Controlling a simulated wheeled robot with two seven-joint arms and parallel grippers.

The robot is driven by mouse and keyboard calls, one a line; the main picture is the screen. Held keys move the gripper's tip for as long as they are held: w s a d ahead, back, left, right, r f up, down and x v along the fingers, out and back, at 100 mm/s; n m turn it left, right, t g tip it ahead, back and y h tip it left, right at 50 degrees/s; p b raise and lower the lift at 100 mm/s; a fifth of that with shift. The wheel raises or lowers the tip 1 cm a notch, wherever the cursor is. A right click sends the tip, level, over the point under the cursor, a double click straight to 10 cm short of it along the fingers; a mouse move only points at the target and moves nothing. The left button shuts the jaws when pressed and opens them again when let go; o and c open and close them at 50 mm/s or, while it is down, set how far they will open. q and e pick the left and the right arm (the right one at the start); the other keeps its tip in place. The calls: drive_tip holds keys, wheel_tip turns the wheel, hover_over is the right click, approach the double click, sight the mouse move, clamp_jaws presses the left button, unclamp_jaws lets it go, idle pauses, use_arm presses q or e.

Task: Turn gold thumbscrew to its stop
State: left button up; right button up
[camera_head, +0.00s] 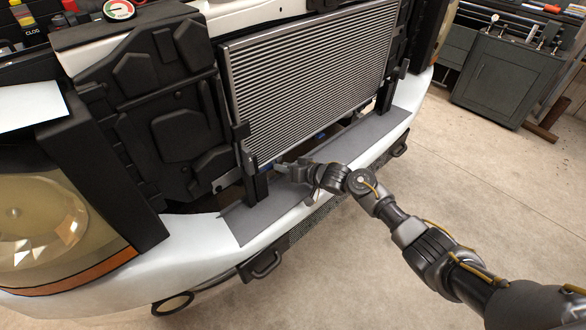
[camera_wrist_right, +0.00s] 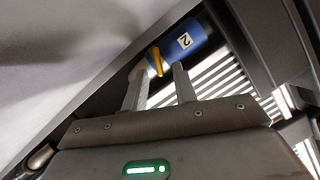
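The gold thumbscrew (camera_wrist_right: 156,62) shows in the right wrist view as a small gold lever at the end of a blue cylinder (camera_wrist_right: 186,42) labelled 2. My right gripper (camera_wrist_right: 160,72) is open, its two fingers apart, with the thumbscrew just past and between the fingertips. I see no clear contact. In the head view my right gripper (camera_head: 282,167) reaches under the lower left corner of the radiator (camera_head: 305,75), by a black upright post. The thumbscrew cannot be made out there. My left gripper is not in view.
The black post (camera_head: 257,185) and the grey front ledge (camera_head: 248,222) sit close to the gripper. The white bumper (camera_head: 200,250) runs below. Open concrete floor (camera_head: 490,180) lies to the right, with a grey cabinet (camera_head: 507,85) at the back.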

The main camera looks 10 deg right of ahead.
drive_tip(key=p+v, duration=0.1)
drive_tip(key=v, duration=0.9)
drive_tip(key=shift+s+d+r, duration=0.1)
drive_tip(key=shift+s+d, duration=0.05)
drive_tip(key=shift+d, duration=0.15)
